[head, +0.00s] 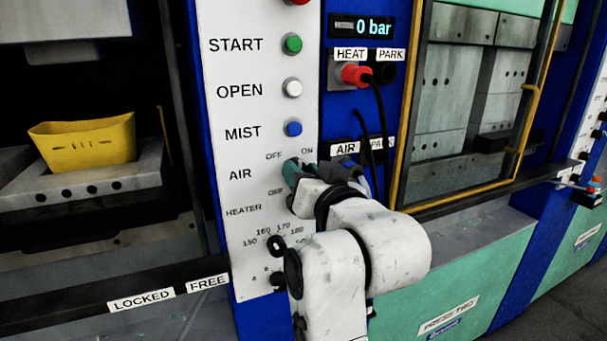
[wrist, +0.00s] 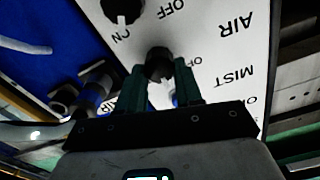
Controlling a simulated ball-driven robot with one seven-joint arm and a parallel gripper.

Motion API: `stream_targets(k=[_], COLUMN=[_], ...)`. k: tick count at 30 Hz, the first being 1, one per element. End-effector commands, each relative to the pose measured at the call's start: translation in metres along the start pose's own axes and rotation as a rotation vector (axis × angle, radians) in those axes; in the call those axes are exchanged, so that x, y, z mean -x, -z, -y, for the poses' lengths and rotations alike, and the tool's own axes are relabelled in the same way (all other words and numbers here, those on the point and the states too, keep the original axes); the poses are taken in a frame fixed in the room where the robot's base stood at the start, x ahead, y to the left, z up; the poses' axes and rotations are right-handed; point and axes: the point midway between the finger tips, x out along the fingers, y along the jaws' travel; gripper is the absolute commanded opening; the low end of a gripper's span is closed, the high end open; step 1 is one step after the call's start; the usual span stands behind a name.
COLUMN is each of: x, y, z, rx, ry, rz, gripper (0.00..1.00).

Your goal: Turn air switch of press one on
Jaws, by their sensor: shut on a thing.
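The white control panel (head: 240,80) of the left press carries the labels START, OPEN, MIST, AIR and HEATER. My gripper (head: 297,170) is at the AIR row, below the OFF and ON marks, and covers most of the air switch. In the wrist view, my gripper (wrist: 160,85) has its two green fingers shut on the black air switch (wrist: 158,63), a knob on the panel. Its pointing direction is hard to tell. The heater switch (wrist: 122,8), another black knob, is beside it and free of the fingers. The pressure display (head: 362,27) reads 0 bar.
A red plug (head: 355,75) with a black cable sits in the HEAT socket, right of the panel. Green, white and blue buttons (head: 293,128) stand above the switch. A dark rail (head: 110,300) marked LOCKED and FREE is at lower left. A yellow part (head: 85,140) sits inside the left press.

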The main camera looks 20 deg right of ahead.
Motion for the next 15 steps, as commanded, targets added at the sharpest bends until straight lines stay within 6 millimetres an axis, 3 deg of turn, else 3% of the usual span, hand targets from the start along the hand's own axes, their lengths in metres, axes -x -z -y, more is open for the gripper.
stream_targets(k=[15], x=[0.0001], y=[-0.0015], z=[-0.0018], rx=[-0.406], ry=[0.000], rz=[0.002], gripper=[0.04])
